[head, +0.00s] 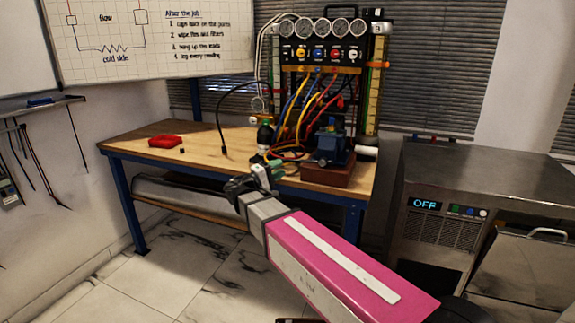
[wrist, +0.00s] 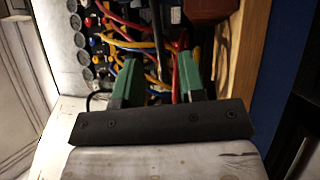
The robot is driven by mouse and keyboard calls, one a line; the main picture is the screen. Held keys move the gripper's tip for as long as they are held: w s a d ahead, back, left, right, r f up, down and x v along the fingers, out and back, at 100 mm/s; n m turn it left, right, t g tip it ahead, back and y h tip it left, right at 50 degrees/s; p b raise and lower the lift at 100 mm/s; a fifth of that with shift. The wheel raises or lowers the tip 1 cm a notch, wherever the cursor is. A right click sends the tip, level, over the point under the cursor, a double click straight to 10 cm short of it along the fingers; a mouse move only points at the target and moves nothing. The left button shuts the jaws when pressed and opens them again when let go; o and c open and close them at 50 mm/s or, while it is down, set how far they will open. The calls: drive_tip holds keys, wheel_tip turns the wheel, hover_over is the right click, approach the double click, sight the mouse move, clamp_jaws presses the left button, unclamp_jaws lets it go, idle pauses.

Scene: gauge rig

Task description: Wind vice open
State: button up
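The blue vice (head: 331,142) stands on a reddish-brown block (head: 328,174) at the right front of the workbench. Its handle and jaw gap are too small to make out. My gripper (head: 268,172) is in front of the bench edge, left of the vice and apart from it. In the wrist view, the green fingers of my gripper (wrist: 159,62) are spread with nothing held between them. Part of a reddish-brown block (wrist: 208,8) shows at the top of that view, but the vice itself is not clearly visible there.
Behind the vice stands a gauge panel (head: 319,52) with coloured hoses (head: 305,105). A dark bottle (head: 265,136) stands left of the vice, close behind my gripper. A red case (head: 164,141) lies on the workbench (head: 200,160), whose left part is mostly clear. A steel cabinet (head: 480,180) stands right.

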drive_tip(key=shift+v, duration=1.85)
